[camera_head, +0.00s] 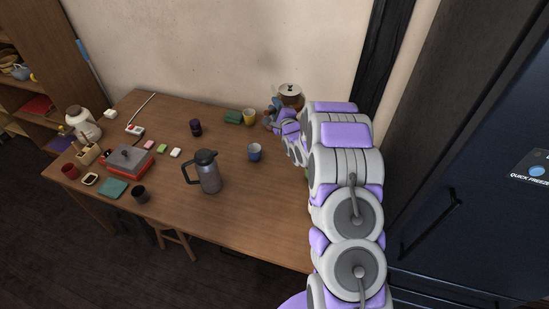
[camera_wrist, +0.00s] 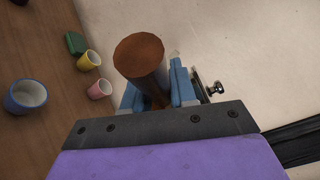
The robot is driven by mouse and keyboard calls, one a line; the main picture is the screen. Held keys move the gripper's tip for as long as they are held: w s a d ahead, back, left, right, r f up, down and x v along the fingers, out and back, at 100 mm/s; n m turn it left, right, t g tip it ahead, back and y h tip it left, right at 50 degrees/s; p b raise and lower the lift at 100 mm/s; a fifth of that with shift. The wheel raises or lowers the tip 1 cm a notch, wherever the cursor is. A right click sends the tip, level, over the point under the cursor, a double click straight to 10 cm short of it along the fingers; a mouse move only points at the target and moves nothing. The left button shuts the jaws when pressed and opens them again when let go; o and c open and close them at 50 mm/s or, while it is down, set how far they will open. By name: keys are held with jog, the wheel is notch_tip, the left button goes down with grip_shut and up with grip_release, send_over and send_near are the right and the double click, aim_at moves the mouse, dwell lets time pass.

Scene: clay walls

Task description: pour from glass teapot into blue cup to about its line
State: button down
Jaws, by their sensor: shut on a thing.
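The glass teapot (camera_head: 291,99) is at the far right of the table by the wall, with a pale lid and brownish body, partly hidden by my arm. In the wrist view my gripper (camera_wrist: 155,98) has its blue fingers shut on a brown cylindrical part, which looks like the teapot's handle (camera_wrist: 140,58). The lid's dark knob (camera_wrist: 215,89) shows to the right of the fingers. Whether the teapot touches the table cannot be told. The blue cup (camera_head: 254,152) stands upright on the table, apart from the teapot; its pale inside shows in the wrist view (camera_wrist: 26,95). Its line is not visible.
A yellow cup (camera_head: 249,117) and green box (camera_head: 233,117) stand near the wall; a pink cup (camera_wrist: 99,89) shows near the gripper. A grey jug (camera_head: 208,172) stands left of the blue cup. The table's front right is clear.

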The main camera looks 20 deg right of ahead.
jog(key=s+d+f+n+y, duration=0.15)
jog(key=d+f, duration=0.25)
jog(key=f, duration=0.5)
jog(key=s+a+f+n+g+y, duration=0.1)
jog(key=a+f, duration=0.3)
jog(key=f, duration=0.3)
jog(key=s+a+f+n+g+y, duration=0.1)
jog(key=a+f, duration=0.3)
jog(key=f, duration=0.4)
jog(key=shift+s+a+f+n+g, duration=0.2)
jog(key=shift+a+f+n+g, duration=0.05)
jog(key=shift+a+n+g, duration=0.2)
jog(key=shift+p, duration=0.3)
